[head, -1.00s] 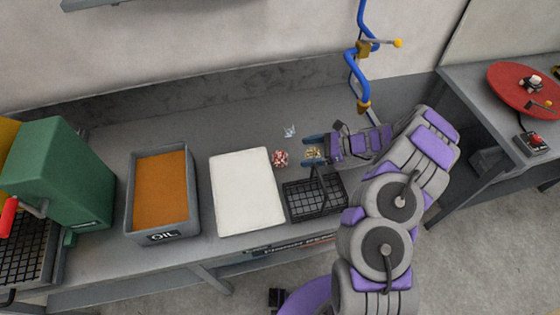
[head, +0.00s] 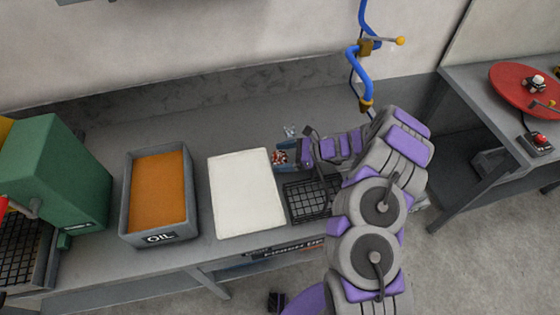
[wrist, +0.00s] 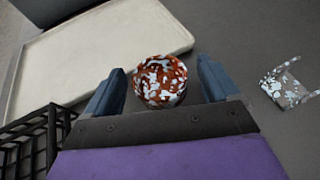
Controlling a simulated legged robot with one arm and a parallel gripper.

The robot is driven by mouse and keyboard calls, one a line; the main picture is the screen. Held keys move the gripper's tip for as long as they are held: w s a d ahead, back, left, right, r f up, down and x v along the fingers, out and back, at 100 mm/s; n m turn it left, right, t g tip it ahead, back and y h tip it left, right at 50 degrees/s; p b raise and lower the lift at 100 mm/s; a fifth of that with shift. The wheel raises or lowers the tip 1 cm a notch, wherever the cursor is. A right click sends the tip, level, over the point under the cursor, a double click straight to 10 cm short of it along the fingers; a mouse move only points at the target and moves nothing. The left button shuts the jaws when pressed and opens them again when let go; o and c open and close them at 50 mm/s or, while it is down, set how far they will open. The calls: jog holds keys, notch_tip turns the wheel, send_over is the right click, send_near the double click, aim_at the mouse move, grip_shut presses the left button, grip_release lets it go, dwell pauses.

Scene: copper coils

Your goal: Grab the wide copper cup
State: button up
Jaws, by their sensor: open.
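A round, cup-like copper piece with mottled red-brown and pale patches (wrist: 160,81) lies on the grey bench in the wrist view. It also shows small in the head view (head: 280,157). My gripper (wrist: 161,86) is open, with one blue finger on each side of the piece. Gaps show between the piece and both fingers, so it is not clamped. The lower edge of the piece is partly hidden by my gripper body. In the head view my gripper (head: 283,156) is low over the bench, around the piece.
A white tray (wrist: 95,50) lies just beyond and left. A black wire basket (head: 308,200) stands near the bench front. A pale, speckled bracket-shaped piece (wrist: 288,85) lies to the right. An oil bin (head: 160,238) and a green machine (head: 60,170) stand farther left.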

jog(key=c, duration=1.1)
jog(key=shift+r, duration=0.15)
